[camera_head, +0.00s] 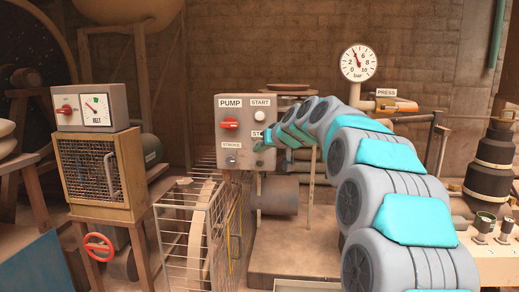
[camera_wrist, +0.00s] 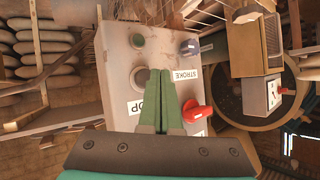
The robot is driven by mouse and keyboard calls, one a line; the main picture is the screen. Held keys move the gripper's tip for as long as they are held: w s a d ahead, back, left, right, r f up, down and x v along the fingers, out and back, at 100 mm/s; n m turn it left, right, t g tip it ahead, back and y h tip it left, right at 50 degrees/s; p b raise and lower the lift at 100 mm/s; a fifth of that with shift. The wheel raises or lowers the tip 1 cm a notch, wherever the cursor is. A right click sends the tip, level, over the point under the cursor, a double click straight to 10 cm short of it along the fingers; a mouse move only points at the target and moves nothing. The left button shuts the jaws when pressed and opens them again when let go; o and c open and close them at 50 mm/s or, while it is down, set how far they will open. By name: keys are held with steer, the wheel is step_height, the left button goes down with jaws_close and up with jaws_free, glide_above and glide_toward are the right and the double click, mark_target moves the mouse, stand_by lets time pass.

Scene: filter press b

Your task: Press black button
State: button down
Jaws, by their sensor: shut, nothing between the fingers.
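The grey pump panel (camera_head: 222,146) carries a pale START button (camera_head: 260,115) at its upper right. The STOP label (camera_head: 257,134) sits below it, partly hidden by my gripper (camera_head: 264,145). In the wrist view my gripper (camera_wrist: 155,72) is shut and empty, its green fingers in front of the panel. A dark round button (camera_wrist: 140,77) lies just left of the fingertips, by the partly hidden STOP label (camera_wrist: 134,107). Another dark, greenish round button (camera_wrist: 137,40) lies beyond it. I cannot tell whether the fingertips touch the panel, or which button is truly black.
A red switch (camera_head: 229,124) and a STROKE knob (camera_head: 231,160) are on the panel's left side; the red switch (camera_wrist: 195,112) is close right of my fingers in the wrist view. A wire cage (camera_head: 185,235) stands below, left of the panel. A pressure gauge (camera_head: 358,62) is at right.

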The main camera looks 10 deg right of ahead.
steer(key=s, duration=0.1)
steer(key=s+a+b, duration=0.1)
steer(key=s, duration=0.1)
steer(key=s+b, duration=0.1)
steer(key=shift+s+a, duration=0.3)
steer(key=shift+s, duration=0.05)
stand_by(0.5)
steer(key=s+a+f+g+p, duration=0.1)
steer(key=s+a+f+g, duration=0.1)
steer(key=s+f, duration=0.45)
steer(key=s+a+f+g+h, duration=0.1)
steer(key=s+f+g, duration=0.25)
steer(key=s, duration=0.65)
steer(key=s+a+f+g+p, duration=0.1)
steer(key=s+a+f+g, duration=0.1)
steer(key=s+f, duration=0.5)
steer(key=s+d+f+g+h, duration=0.1)
steer(key=s+f+g, duration=0.1)
steer(key=s, duration=0.7)
steer(key=s+d+f+g+h+p, duration=0.1)
steer(key=s+f, duration=0.3)
steer(key=s, duration=0.6)
steer(key=s+d+f+m+g+h, duration=0.1)
steer(key=s+d+f+g, duration=0.2)
steer(key=s, duration=0.7)
steer(key=shift+f+p, duration=0.35)
steer(key=shift+f, duration=0.15)
steer(key=c, duration=1.6)
jaws_free()
